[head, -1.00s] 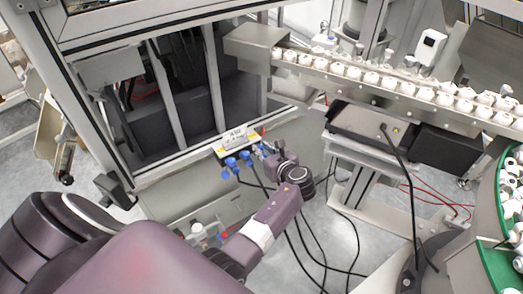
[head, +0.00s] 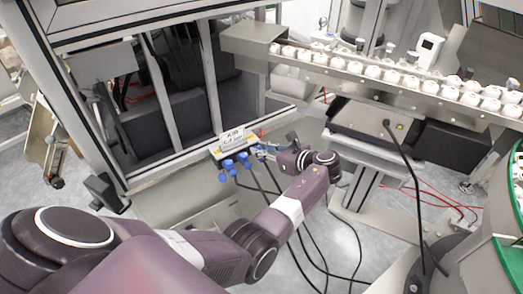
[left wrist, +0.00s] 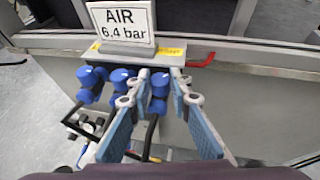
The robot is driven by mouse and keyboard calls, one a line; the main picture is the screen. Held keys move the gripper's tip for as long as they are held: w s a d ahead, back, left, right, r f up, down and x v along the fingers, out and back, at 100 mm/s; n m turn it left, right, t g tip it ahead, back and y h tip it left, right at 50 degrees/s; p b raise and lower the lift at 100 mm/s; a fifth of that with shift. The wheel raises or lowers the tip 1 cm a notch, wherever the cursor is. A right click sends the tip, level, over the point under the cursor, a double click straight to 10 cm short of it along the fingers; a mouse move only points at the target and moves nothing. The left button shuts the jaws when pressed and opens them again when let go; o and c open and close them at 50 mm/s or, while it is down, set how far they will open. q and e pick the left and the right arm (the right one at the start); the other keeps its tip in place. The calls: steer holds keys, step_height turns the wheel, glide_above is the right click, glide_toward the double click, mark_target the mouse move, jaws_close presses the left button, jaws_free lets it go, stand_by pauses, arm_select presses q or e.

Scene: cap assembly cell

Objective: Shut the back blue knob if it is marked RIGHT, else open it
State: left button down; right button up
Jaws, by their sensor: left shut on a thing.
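A row of blue knobs (head: 229,164) sits under a small sign on a metal rail in the head view. The left wrist view shows the left knob (left wrist: 92,76), the middle knob (left wrist: 121,78) and the right-hand knob (left wrist: 158,84). My left gripper (head: 264,150) is at the right end of the row. In the left wrist view its fingers (left wrist: 161,76) stand on both sides of the right-hand knob, shut on it. The sign (left wrist: 121,22) reads AIR 6,4 bar. The yellow label (left wrist: 172,51) behind the held knob is too small to read. My right gripper is not in view.
A red handle (left wrist: 201,61) sticks out right of the knobs. Black hoses (head: 262,182) hang below them. A conveyor (head: 385,83) with white caps runs across the upper right. A framed cabinet post (head: 208,80) stands behind the sign.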

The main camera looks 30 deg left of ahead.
arm_select(q)
steer(key=c, duration=2)
jaws_free()
steer(key=shift+c, duration=0.2)
steer(key=v, duration=0.7)
steer(key=shift+d, duration=0.25)
steer(key=shift+s+r, duration=0.1)
